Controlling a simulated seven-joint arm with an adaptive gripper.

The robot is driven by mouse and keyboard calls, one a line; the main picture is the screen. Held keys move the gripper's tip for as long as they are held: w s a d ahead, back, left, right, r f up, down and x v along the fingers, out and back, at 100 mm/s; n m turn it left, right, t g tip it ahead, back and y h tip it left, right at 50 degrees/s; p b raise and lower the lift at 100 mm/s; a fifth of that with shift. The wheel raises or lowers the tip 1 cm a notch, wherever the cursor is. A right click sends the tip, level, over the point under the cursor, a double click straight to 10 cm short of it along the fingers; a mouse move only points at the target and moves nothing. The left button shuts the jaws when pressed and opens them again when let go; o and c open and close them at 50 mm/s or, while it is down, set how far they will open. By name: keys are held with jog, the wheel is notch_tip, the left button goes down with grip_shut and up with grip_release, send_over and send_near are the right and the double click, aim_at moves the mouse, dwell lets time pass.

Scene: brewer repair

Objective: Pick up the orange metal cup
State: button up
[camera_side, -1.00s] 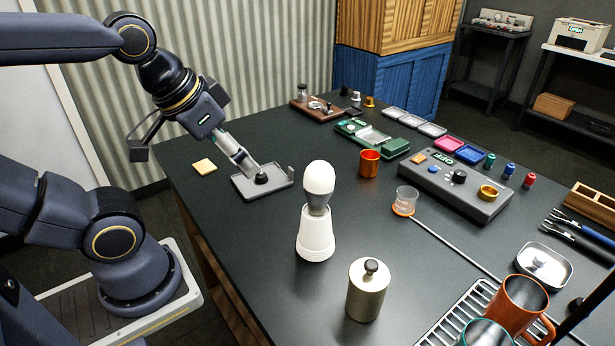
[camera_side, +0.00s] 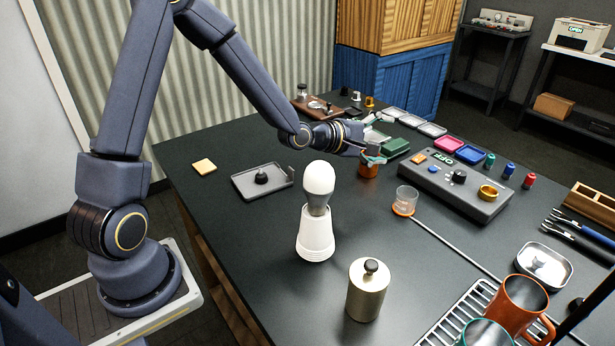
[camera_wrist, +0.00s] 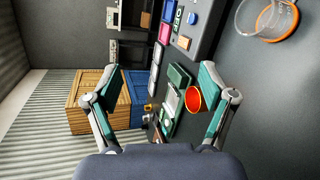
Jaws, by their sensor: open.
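The orange metal cup (camera_side: 369,168) stands upright on the dark table, and my gripper (camera_side: 374,148) is right at it in the side view, partly covering its rim. In the wrist view the cup (camera_wrist: 194,99) shows its open top between my two fingers, close to the right finger. My gripper (camera_wrist: 160,90) is open, with teal pads on both fingers and nothing held. I cannot tell whether a finger touches the cup.
A green box (camera_side: 395,148) sits just behind the cup. A grey control box (camera_side: 455,185) and a clear glass on an orange ring (camera_side: 406,200) are to the right. A white bulb-topped stand (camera_side: 317,225) is in front.

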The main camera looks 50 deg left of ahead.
notch_tip(320, 180, down, 3)
jog(key=w+a+n+t, duration=0.1)
jog(key=w+n+t, duration=0.1)
jog(key=n, duration=0.5)
jog(key=n+t+y, duration=0.1)
jog(key=n+y, duration=0.6)
jog(key=n, duration=0.6)
send_over(365, 174)
jog(key=s, duration=0.2)
notch_tip(365, 174, down, 2)
notch_tip(365, 174, down, 7)
jog(key=shift+r, duration=0.15)
jog(key=shift+x, duration=1.15)
jog(key=shift+w, duration=0.35)
jog(key=c, duration=1.5)
